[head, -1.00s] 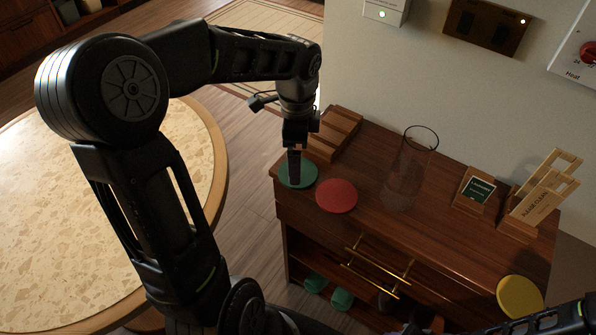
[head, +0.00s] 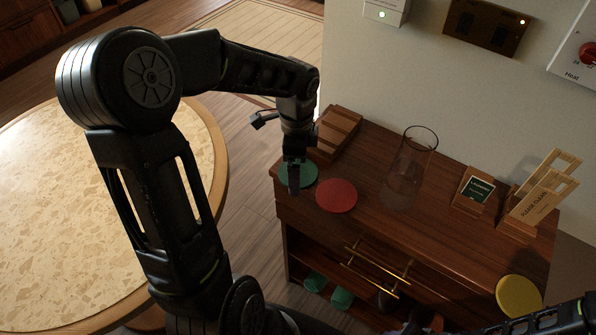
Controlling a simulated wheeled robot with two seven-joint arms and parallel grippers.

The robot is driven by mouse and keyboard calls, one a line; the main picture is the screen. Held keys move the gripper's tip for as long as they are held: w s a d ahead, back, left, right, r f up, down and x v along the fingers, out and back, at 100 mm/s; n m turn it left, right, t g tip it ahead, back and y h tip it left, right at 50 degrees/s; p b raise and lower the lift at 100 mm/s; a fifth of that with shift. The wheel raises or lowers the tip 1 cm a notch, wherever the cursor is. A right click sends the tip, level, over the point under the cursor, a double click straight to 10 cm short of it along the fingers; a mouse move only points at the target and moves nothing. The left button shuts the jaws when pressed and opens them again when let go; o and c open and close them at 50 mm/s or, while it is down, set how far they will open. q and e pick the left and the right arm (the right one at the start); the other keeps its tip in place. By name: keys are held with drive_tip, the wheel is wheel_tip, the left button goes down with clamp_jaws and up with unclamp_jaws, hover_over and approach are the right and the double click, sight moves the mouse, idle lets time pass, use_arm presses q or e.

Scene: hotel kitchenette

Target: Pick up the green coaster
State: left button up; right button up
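The green coaster (head: 309,174) is a flat round disc at the far left corner of the wooden cabinet top. My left gripper (head: 293,188) points down over the coaster and hides its middle. Its fingers are seen nearly edge-on, so I cannot tell whether they are open or shut, or whether they touch the coaster. The coaster appears to lie flat. Part of my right arm shows at the bottom right edge; its gripper is not visible.
A red coaster (head: 337,196) lies just right of the green one. A wooden stepped rack (head: 335,130) stands behind it. A clear glass vase (head: 408,170), a small card stand (head: 473,188) and a yellow coaster (head: 519,297) are further right. A round table (head: 60,220) stands left.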

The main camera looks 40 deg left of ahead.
use_arm(q)
drive_tip(key=shift+f, duration=0.1)
drive_tip(key=shift+c, duration=0.3)
drive_tip(key=c, duration=1.1)
drive_tip(key=shift+c, duration=0.2)
wheel_tip(320, 180, up, 10)
idle(0.4)
